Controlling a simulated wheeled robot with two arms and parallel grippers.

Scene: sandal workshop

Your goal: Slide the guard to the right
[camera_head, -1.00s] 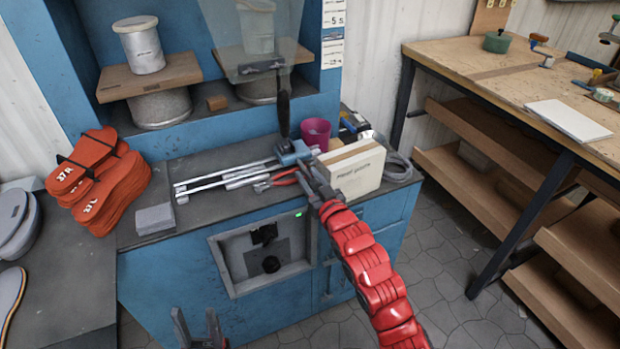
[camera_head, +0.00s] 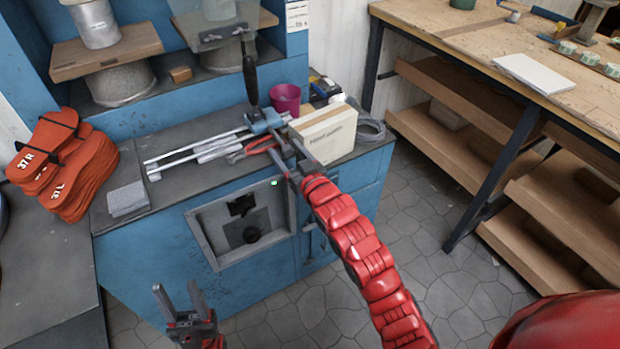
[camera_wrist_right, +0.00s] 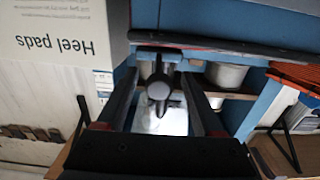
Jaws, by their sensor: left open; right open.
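The guard (camera_head: 214,28) is a clear panel in front of the blue machine's right-hand drum and can. A black upright handle (camera_head: 250,78) stands beside it on a blue slide block (camera_head: 264,121), at the right end of pale rails (camera_head: 205,146). My right gripper (camera_head: 286,148) is open and empty over the counter's front edge, in front of the block. In the right wrist view the handle's dark round knob (camera_wrist_right: 159,89) shows between the open fingers, apart from them. My left gripper (camera_head: 178,296) is open and empty, low in front of the machine.
A white heel pads box (camera_head: 327,136) stands close right of my right gripper, with a pink cup (camera_head: 285,98) behind. Red-handled pliers (camera_head: 255,147) lie by the rails. Orange soles (camera_head: 75,175) and a grey block (camera_head: 128,199) sit left. A wooden workbench (camera_head: 470,60) stands right.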

